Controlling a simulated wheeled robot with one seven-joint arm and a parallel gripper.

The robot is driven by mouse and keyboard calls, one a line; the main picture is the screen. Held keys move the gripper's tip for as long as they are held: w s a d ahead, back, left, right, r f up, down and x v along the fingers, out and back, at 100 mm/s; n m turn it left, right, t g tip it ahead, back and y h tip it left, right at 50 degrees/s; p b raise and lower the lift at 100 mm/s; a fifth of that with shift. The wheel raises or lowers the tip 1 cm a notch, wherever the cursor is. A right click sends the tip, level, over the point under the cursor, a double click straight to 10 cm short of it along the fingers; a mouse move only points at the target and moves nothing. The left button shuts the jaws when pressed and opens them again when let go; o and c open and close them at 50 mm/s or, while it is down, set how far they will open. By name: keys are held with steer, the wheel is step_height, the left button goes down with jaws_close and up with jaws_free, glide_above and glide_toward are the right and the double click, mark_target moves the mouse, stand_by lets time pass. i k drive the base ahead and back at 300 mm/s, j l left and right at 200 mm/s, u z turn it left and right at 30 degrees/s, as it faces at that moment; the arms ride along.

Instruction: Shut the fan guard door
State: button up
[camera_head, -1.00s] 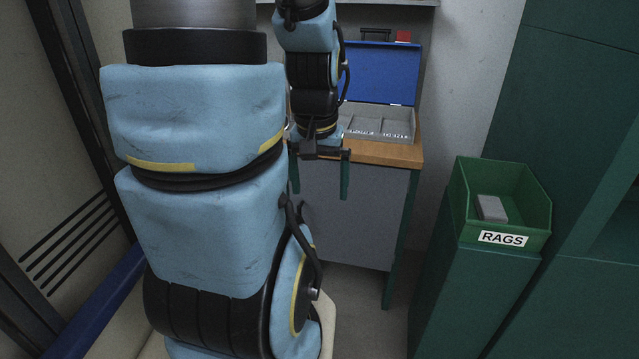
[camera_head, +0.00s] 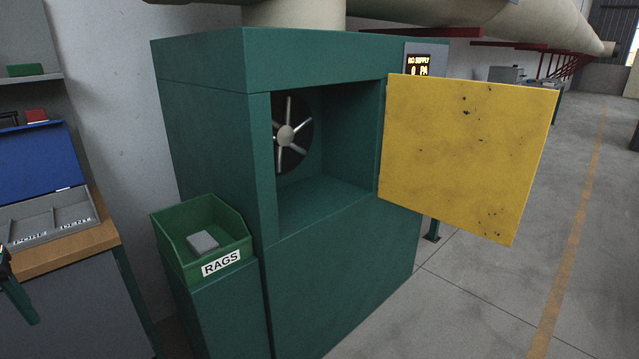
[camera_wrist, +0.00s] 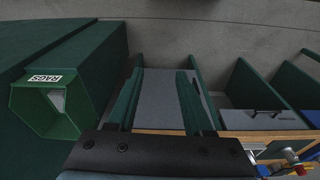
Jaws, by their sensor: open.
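The yellow fan guard door (camera_head: 465,150) stands swung wide open at the right side of the green fan housing (camera_head: 225,58) in the head view. Its flat face has dark scuffs. The housing's opening is uncovered, with a silver-bladed fan (camera_head: 286,136) inside at the left. My gripper is far from the door, at the left edge of the head view, where only part of it shows. In the wrist view my gripper (camera_wrist: 160,100) is open and empty, its two green fingers apart in front of the workbench. The door is not in the wrist view.
A green bin labelled RAGS (camera_head: 160,240), with a grey block inside, stands on a green pedestal between the workbench (camera_head: 85,244) and the housing. A display (camera_head: 420,62) reads "NO SUPPLY 0 PA". Open floor (camera_head: 480,300) lies before and right of the door.

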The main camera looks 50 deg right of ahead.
mark_target(465, 154)
steer(key=z, duration=1.7)
steer(key=i+l, duration=0.15)
steer(key=l, duration=0.2)
steer(key=i+l, duration=0.15)
steer(key=l, duration=0.25)
steer(key=i+l+u, duration=0.1)
steer(key=l, duration=0.25)
steer(key=i+l, duration=0.15)
steer(key=l, duration=0.2)
steer(key=i+l, duration=0.15)
steer(key=l, duration=0.25)
steer(key=i+l+u, duration=0.1)
steer(key=l, duration=0.25)
